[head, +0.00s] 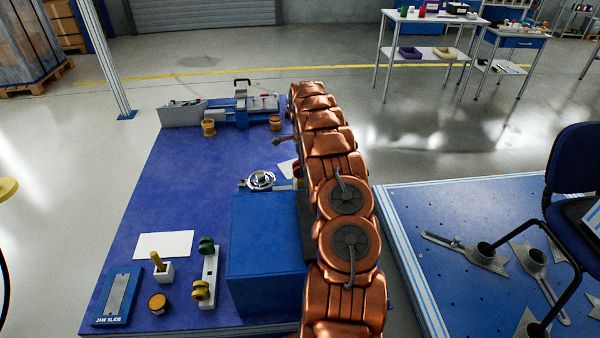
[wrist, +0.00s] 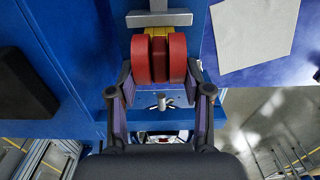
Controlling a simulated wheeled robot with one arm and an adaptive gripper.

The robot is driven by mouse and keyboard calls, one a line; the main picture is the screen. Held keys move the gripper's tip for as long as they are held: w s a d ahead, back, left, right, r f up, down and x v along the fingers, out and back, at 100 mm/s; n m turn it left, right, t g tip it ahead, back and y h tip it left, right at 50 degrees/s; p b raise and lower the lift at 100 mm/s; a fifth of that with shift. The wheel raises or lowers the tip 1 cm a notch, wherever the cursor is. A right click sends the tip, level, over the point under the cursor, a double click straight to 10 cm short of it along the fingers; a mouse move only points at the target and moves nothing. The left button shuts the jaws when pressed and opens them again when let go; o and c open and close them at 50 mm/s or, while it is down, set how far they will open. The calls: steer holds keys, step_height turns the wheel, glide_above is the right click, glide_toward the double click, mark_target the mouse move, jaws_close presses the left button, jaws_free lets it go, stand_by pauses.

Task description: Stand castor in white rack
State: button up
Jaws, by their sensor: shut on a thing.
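In the wrist view, my gripper (wrist: 160,76) is shut on a red twin-wheel castor (wrist: 143,60) with a yellow part between its wheels. One finger is on each side of it. A grey T-shaped piece (wrist: 158,18) lies just beyond the castor; I cannot tell whether they touch. In the head view, my copper arm hides most of the gripper and the castor. The white rack (head: 209,272) is on the blue table at the front left, with a green castor (head: 206,245) at its far end and a yellow castor (head: 201,290) towards its near end.
A large blue block (head: 265,250) stands between the rack and my arm. A jaw slide plate (head: 118,296), a small white holder (head: 162,272), an amber cup (head: 157,303) and a white sheet (head: 165,245) lie left of the rack. The table's left middle is clear.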

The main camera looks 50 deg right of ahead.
steer(key=shift+r, duration=0.3)
steer(key=shift+r, duration=0.3)
steer(key=shift+r, duration=0.7)
steer(key=shift+r, duration=0.35)
steer(key=shift+r, duration=0.15)
steer(key=shift+r, duration=1.9)
